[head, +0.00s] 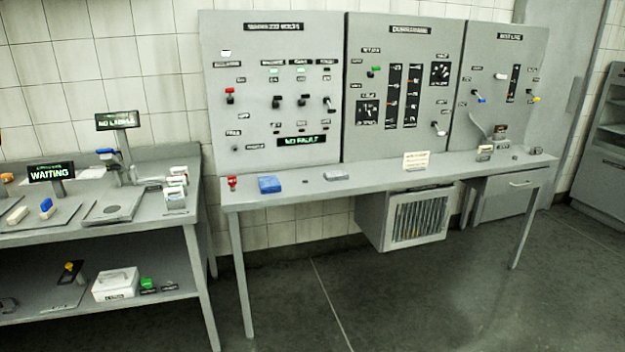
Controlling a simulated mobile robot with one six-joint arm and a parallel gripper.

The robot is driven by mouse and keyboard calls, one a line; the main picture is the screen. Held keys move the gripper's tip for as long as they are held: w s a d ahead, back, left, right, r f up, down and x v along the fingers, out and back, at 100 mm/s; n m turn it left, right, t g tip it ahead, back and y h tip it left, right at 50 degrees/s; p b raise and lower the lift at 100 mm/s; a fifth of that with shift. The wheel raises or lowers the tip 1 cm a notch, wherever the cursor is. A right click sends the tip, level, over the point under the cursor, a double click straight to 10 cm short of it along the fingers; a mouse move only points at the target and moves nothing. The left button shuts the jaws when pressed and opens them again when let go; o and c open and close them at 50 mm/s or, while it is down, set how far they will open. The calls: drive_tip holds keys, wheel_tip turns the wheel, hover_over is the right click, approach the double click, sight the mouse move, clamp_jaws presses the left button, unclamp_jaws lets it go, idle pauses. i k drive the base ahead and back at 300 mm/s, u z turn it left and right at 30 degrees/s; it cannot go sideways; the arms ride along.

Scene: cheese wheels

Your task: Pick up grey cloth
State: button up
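A small flat grey item, which looks like the folded grey cloth (336,176), lies on the narrow ledge of the control console. A blue folded piece (270,184) lies to its left on the same ledge. The grey item is close in colour to the ledge, so its outline is faint. My gripper is not in view, so I cannot tell whether it is open or shut.
The console ledge (400,179) stands on legs below upright switch panels (280,140). A red item (232,183) and a cream sign (416,160) stand on it. A grilled box (418,218) hangs below. A cluttered bench (130,226) stands left. The front floor (400,310) is clear.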

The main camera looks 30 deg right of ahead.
sight(339, 174)
drive_tip(key=u, duration=0.2)
drive_tip(key=i, duration=1)
drive_tip(key=u, duration=0.1)
drive_tip(key=k, duration=0.9)
drive_tip(key=z, duration=0.25)
drive_tip(key=i, duration=0.35)
drive_tip(key=u, duration=0.1)
